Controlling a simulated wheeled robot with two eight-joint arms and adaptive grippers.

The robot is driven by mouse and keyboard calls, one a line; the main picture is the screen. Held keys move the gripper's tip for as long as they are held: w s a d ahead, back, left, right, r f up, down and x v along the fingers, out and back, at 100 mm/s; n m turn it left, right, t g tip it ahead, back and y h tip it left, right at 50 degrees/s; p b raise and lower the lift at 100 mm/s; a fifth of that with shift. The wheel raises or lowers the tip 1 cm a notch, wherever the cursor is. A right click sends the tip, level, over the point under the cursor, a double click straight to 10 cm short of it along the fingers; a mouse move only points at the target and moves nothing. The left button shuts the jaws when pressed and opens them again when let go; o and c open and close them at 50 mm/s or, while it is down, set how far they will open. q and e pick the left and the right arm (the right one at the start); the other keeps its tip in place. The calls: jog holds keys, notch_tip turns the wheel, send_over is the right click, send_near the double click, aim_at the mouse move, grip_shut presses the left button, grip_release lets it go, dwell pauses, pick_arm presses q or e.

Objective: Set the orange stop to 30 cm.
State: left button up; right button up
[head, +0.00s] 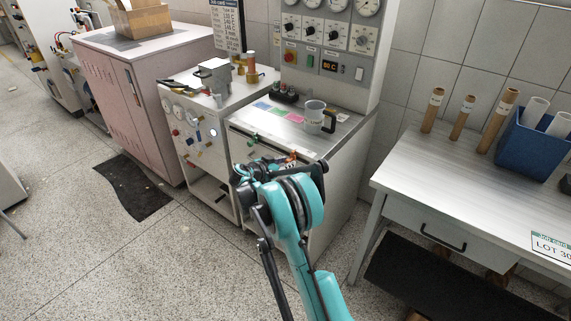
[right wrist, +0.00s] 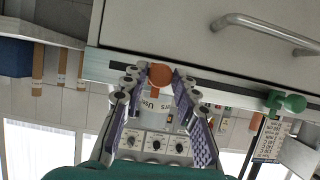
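The orange stop (right wrist: 160,74) shows in the right wrist view as a round orange knob at a rail (right wrist: 215,87) along the counter's front edge. In the head view a small part of the orange stop (head: 292,156) shows just beyond my right gripper. My right gripper (right wrist: 159,78) is open, with its fingertips on either side of the orange knob; I see no clear contact. A green stop (right wrist: 285,103) sits farther along the same rail, and also shows in the head view (head: 252,138). I cannot read a scale. My left gripper is not in view.
A grey mug (head: 314,117) and coloured cards (head: 277,112) lie on the counter top behind the rail. A control panel (head: 325,50) stands at its back. At right, a table (head: 405,180) holds a blue bin (head: 525,145) and several brown rolls (head: 463,117). A drawer handle (right wrist: 265,30) shows near the rail.

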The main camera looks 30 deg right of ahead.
grip_shut()
jog(key=w, duration=0.1)
jog(key=w+a, duration=0.1)
jog(key=w, duration=0.1)
jog(key=w+a, duration=0.1)
jog(key=shift+w, duration=0.3)
jog(key=o, duration=0.6)
grip_release()
jog(key=v, duration=1.2)
